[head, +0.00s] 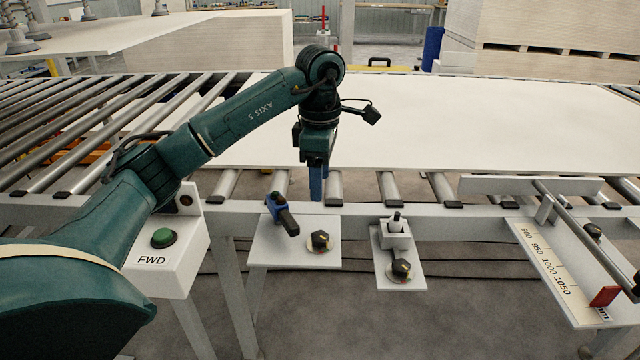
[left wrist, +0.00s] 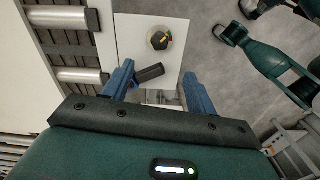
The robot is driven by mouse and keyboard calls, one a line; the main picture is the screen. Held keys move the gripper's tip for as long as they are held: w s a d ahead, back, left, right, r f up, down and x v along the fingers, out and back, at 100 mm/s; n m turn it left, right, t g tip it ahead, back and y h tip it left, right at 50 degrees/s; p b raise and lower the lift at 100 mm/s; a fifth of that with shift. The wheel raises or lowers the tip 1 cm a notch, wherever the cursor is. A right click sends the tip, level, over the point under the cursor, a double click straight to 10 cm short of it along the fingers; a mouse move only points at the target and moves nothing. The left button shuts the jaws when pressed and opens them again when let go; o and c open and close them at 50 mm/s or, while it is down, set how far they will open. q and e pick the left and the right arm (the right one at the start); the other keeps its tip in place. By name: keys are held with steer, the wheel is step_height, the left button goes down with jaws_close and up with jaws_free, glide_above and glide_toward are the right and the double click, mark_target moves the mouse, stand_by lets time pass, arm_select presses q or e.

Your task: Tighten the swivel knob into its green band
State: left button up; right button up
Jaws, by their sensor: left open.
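A round black knob with a pale pointer mark (head: 318,241) sits on the left white plate, on a light disc with an orange patch. It also shows in the left wrist view (left wrist: 160,39). A second black knob (head: 400,270) sits on the narrower right plate. Which one is the swivel knob I cannot tell, and a green band is too small to make out. My left gripper (head: 316,198) points down at the conveyor edge, above and behind the left plate. In the left wrist view its blue fingers (left wrist: 158,72) are apart and empty, short of the knob. My right gripper does not show.
A blue clamp with a black handle (head: 283,213) stands beside the left knob. A white block with a black plunger (head: 396,233) stands behind the right knob. The FWD button box (head: 165,245) is at left, a scale plate (head: 545,262) at right. A white board (head: 440,120) covers the rollers.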

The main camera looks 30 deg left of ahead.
mark_target(319, 235)
arm_select(q)
step_height(319, 235, down, 12)
steer(key=n+b, duration=0.4)
steer(key=n, duration=0.9)
steer(key=shift+n+b, duration=0.3)
steer(key=shift+b, duration=0.1)
steer(key=shift+f, duration=0.6)
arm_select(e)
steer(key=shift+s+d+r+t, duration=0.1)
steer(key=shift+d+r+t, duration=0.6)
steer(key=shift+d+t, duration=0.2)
arm_select(q)
steer(key=shift+c, duration=0.3)
